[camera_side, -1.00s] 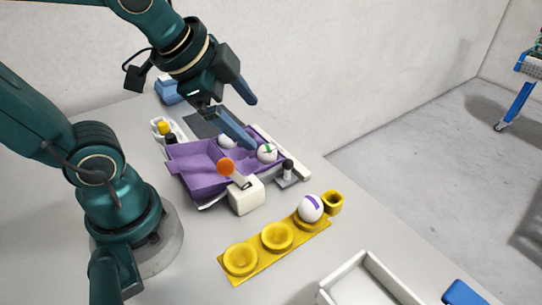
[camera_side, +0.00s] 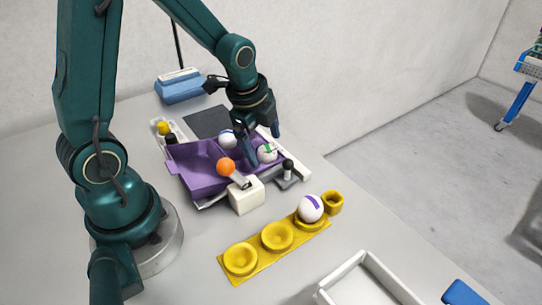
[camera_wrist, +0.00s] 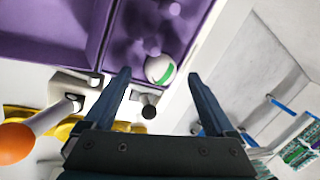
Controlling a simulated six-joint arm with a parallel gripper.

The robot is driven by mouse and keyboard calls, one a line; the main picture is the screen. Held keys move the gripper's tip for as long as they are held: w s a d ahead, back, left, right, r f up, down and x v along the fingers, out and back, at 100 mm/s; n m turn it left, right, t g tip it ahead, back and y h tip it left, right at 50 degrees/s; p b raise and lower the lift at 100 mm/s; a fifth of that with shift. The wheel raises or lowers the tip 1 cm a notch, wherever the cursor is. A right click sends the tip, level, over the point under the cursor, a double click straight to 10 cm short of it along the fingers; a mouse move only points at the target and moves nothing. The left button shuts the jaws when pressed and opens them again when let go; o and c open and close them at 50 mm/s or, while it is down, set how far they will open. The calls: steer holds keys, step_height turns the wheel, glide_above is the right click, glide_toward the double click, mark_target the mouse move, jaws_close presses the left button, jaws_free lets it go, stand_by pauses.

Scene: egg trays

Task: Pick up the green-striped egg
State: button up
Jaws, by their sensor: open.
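The green-striped egg (camera_side: 267,153) is white with a green band and sits in the right part of the purple tray (camera_side: 196,182). In the wrist view the egg (camera_wrist: 160,69) lies near the tray's corner, beyond the fingertips and between their lines. My gripper (camera_side: 263,146) is open, with its fingers pointing down around or just above the egg. In the wrist view the gripper (camera_wrist: 158,88) is empty, its two fingers apart. The side view does not show clearly whether a finger touches the egg.
Another white egg (camera_side: 228,140) with a blue mark sits in the same tray. An orange ball (camera_side: 225,167) on a white block (camera_side: 246,197) and a black knob (camera_side: 288,165) stand close in front. A yellow holder (camera_side: 260,240) carries a purple-striped egg (camera_side: 311,208). A white bin (camera_side: 345,285) is front right.

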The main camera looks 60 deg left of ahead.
steer(key=shift+x, duration=0.9)
steer(key=c, duration=0.9)
steer(key=shift+r, duration=0.1)
